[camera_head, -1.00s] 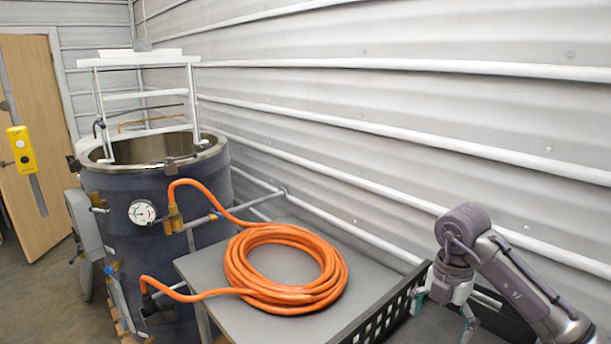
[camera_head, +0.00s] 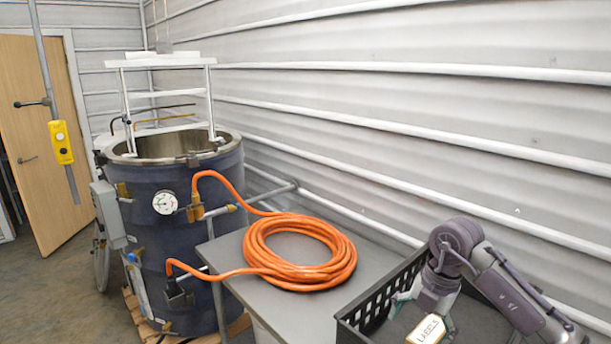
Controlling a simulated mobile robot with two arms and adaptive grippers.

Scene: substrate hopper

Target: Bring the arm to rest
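My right arm comes in at the lower right, and its gripper (camera_head: 426,312) points down over a black crate (camera_head: 372,299). The fingers look spread apart. A small box marked "LABELS" (camera_head: 427,331) shows just below the gripper, in or over the crate; the bottom edge of the view cuts off the area around it. I see no clear grip on the box. My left arm and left gripper are not in view.
A grey table (camera_head: 232,258) holds a coiled orange hose (camera_head: 300,252) left of the crate. The hose joins a dark blue tank (camera_head: 170,235) with a gauge. A ribbed wall (camera_head: 400,120) runs close behind the arm. Open floor lies at the left.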

